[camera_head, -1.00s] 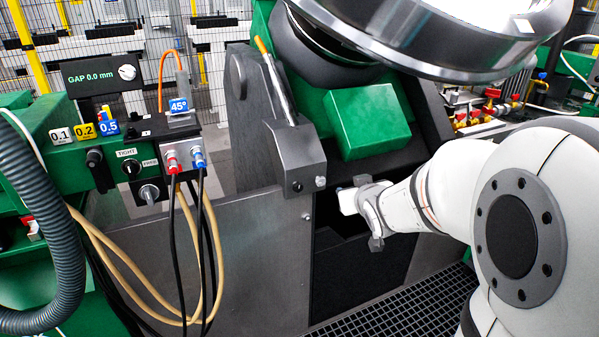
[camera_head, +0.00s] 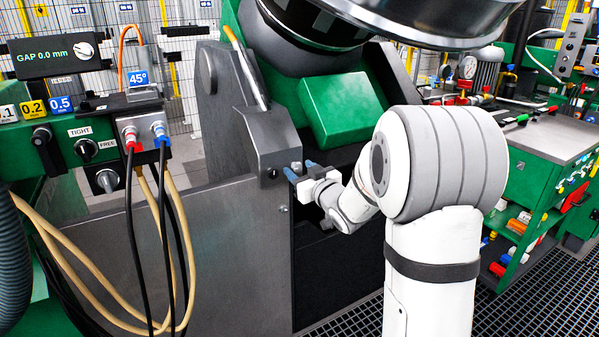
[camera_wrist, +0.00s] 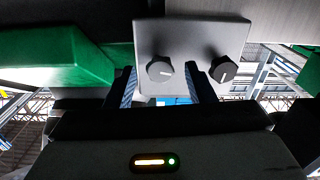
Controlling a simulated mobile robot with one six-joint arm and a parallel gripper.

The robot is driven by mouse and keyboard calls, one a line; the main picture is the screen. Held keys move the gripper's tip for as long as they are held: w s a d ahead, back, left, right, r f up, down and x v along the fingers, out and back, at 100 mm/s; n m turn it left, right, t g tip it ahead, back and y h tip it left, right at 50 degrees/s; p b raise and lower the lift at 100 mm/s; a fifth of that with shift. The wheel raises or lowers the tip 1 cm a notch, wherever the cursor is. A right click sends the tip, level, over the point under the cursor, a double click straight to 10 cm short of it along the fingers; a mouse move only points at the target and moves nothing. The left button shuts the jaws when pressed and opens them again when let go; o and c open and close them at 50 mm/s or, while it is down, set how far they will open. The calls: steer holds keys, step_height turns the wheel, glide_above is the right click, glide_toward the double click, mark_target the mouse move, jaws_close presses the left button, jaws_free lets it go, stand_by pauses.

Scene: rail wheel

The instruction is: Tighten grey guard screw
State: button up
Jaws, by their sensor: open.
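The grey guard (camera_head: 262,128) stands left of the green block, with a dark screw (camera_head: 271,172) and a lighter grey screw (camera_head: 297,166) at its lower edge. In the wrist view, the guard's face (camera_wrist: 205,35) carries the light grey screw (camera_wrist: 160,71) and the black screw (camera_wrist: 224,69). Each has a white mark on its head. My gripper (camera_head: 301,171) is open at the guard's lower right corner. In the wrist view my gripper (camera_wrist: 163,88) has its blue-tipped fingers on either side of the light grey screw. Contact cannot be told.
A green block (camera_head: 345,108) is just right of the guard. A grey panel (camera_head: 210,250) lies below it, and a large metal wheel (camera_head: 430,20) hangs above. A control box with TIGHT and FREE labels (camera_head: 85,145) and hanging cables is at left.

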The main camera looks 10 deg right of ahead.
steer(key=shift+w+a, duration=0.15)
steer(key=shift+w, duration=0.35)
steer(key=shift+c, duration=0.2)
steer(key=c, duration=1)
